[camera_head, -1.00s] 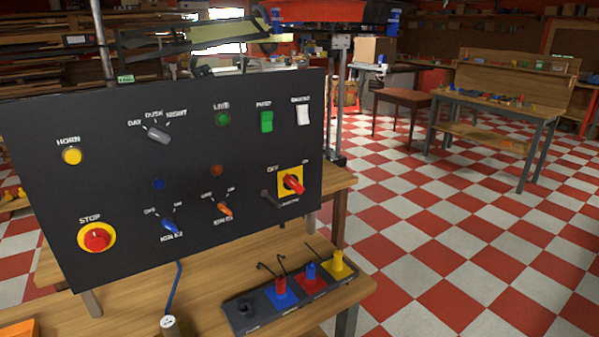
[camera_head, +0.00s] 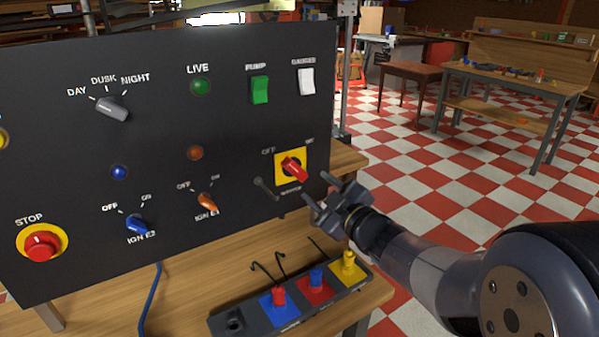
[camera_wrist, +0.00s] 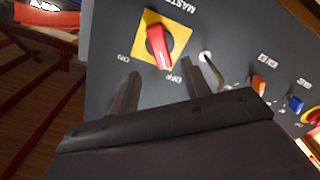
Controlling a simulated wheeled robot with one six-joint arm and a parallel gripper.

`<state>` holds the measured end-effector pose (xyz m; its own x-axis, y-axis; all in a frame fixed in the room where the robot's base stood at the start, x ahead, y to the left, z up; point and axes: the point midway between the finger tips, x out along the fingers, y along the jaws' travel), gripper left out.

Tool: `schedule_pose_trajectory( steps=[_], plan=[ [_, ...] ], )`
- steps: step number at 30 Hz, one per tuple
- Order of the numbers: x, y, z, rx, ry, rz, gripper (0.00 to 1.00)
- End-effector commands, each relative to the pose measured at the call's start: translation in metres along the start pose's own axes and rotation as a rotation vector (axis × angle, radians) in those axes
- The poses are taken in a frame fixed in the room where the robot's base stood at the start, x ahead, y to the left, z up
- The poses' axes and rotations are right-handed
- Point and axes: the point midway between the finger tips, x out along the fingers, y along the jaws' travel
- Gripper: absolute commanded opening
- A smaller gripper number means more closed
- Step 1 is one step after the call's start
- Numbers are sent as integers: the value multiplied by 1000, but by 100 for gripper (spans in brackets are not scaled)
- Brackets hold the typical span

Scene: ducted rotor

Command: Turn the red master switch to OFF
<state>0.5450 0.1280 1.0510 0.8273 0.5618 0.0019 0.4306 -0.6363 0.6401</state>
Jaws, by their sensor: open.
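The master switch (camera_head: 292,167) is a red knob on a yellow square plate at the right side of the black panel, with OFF at its upper left and ON at its upper right. The knob sits slanted; which label it points to is hard to tell. In the wrist view the red knob (camera_wrist: 159,46) shows at the top centre, seen turned over, ahead of the fingers and roughly between them. My gripper (camera_head: 327,196) is open and empty, just to the right of and below the switch, apart from it. Its two fingers (camera_wrist: 162,75) point at the panel.
A grey lever (camera_head: 265,189) hangs left of the switch, and the orange IGN E1 knob (camera_head: 207,201) is further left. A dark tray (camera_head: 255,325) with red, blue and yellow plugs lies on the bench below my gripper. Open floor lies to the right.

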Motion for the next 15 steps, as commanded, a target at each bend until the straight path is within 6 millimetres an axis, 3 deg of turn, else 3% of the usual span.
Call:
schedule_pose_trajectory(
  steps=[9,15],
  plan=[
    [61,-1,0,1,-1,-2,45],
    [82,0,0,2,-2,0,45]
  ],
)
